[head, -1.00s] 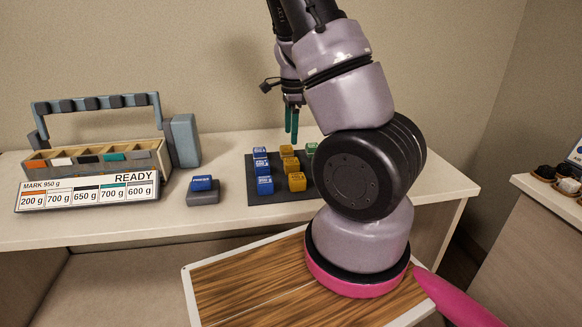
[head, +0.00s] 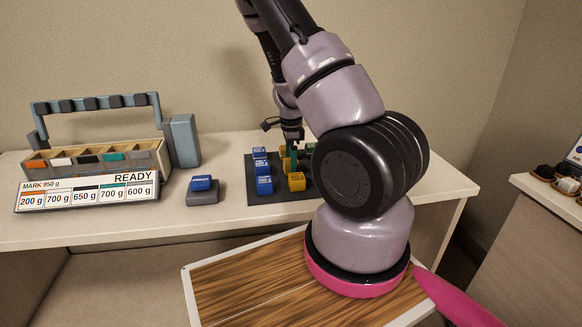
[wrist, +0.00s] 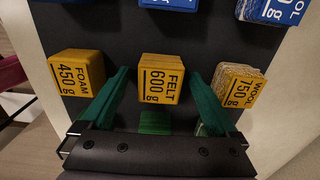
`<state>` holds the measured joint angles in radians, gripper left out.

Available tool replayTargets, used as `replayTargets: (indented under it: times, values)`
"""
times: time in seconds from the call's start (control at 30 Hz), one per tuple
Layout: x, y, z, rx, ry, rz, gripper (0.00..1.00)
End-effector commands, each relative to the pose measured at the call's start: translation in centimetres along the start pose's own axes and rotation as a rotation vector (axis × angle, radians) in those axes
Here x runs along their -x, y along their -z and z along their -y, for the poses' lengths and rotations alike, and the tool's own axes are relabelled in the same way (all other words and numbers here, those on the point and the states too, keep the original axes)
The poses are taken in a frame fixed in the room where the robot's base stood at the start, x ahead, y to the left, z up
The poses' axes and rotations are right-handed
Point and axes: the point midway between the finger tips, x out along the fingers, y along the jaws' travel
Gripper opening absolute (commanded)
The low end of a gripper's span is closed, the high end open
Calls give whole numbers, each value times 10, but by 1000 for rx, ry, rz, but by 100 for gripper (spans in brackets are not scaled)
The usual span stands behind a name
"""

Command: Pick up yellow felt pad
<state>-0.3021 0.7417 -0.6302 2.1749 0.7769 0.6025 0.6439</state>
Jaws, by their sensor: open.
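The yellow felt pad (wrist: 160,78), a cube marked FELT 600 g, is in the middle of the wrist view. My gripper (wrist: 159,82) is open, with one green finger on each side of this pad and a small gap visible on both sides. I cannot tell how far down the fingers reach. A yellow foam pad (wrist: 77,72) marked 450 g is left of it, and a yellow wool pad (wrist: 238,88) marked 750 g is right. In the head view my gripper (head: 291,152) is low over the yellow row and partly hides the felt pad.
The pads stand on a dark mat (head: 268,198). Blue pads (head: 264,185) line one side; green pads (wrist: 155,121) lie under my gripper in the wrist view. A blue pad (head: 201,183) sits on a grey block. A compartment rack (head: 95,160) with a READY display stands left.

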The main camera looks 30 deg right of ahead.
Motion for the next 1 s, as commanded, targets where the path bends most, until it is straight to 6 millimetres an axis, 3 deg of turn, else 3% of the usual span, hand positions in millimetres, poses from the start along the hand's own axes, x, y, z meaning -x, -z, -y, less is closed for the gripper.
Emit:
replayTargets:
  times: [0.2, 0.27, 0.43, 0.47, 0.77, 1.0]
  values:
    - [-1, 0, 0, 1, 1, 0, 95]
    - [-1, 0, 0, 1, 1, 0, 76]
    - [-1, 0, 0, 1, 1, 0, 11]
    - [-1, 0, 0, 1, 1, 0, 4]
    - [6, -1, 1, 1, 3, 1, 4]
    - [50, -1, 1, 3, 5, 1, 4]
